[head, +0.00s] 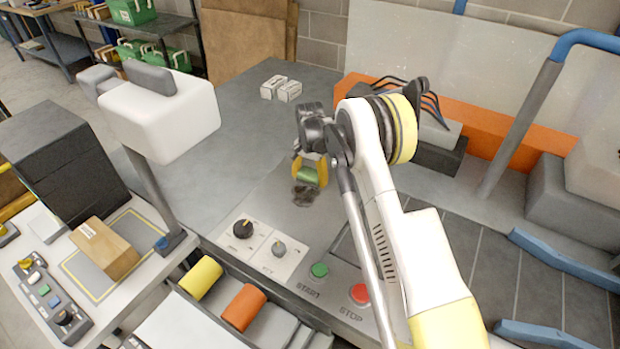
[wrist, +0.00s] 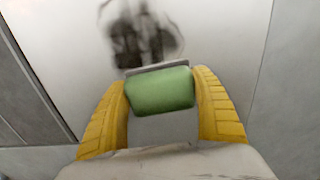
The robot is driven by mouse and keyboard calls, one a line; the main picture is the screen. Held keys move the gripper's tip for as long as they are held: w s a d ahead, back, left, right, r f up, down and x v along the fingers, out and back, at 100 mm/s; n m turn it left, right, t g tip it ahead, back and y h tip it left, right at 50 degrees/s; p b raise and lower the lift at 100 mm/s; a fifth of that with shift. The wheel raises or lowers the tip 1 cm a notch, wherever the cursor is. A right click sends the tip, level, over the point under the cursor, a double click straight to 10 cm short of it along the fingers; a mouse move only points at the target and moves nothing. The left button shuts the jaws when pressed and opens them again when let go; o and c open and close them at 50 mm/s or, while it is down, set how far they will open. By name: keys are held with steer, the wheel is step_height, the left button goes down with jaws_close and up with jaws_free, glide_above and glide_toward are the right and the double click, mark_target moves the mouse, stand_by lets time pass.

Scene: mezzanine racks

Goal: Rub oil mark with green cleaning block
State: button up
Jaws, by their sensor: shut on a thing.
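My gripper (head: 311,174) has yellow fingers and is shut on the green cleaning block (head: 307,175). In the wrist view the green block (wrist: 160,91) sits between the two yellow fingers of my gripper (wrist: 161,105). The oil mark (head: 305,196) is a dark smudge on the light metal panel, just in front of the block in the head view. In the wrist view the oil mark (wrist: 139,36) shows just beyond the block's far edge. I cannot tell whether the block touches the panel.
Two dials, a black one (head: 243,229) and a grey one (head: 279,249), stand in front of the mark. A green START button (head: 319,269) and a red STOP button (head: 360,293) are nearby. Yellow (head: 201,278) and orange (head: 243,307) cylinders lie below. White boxes (head: 281,88) stand behind.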

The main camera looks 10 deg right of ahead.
mark_target(291, 204)
steer(key=shift+s+a+r+b, duration=0.1)
steer(key=shift+s+a+b, duration=0.3)
steer(key=shift+s+a, duration=1)
steer(key=shift+s+a+b, duration=0.45)
steer(key=shift+s+a, duration=0.6)
steer(key=shift+s+a+b, duration=0.5)
steer(key=shift+s+a, duration=1.25)
steer(key=shift+f, duration=0.2)
steer(key=shift+b, duration=0.3)
steer(key=shift+d, duration=0.1)
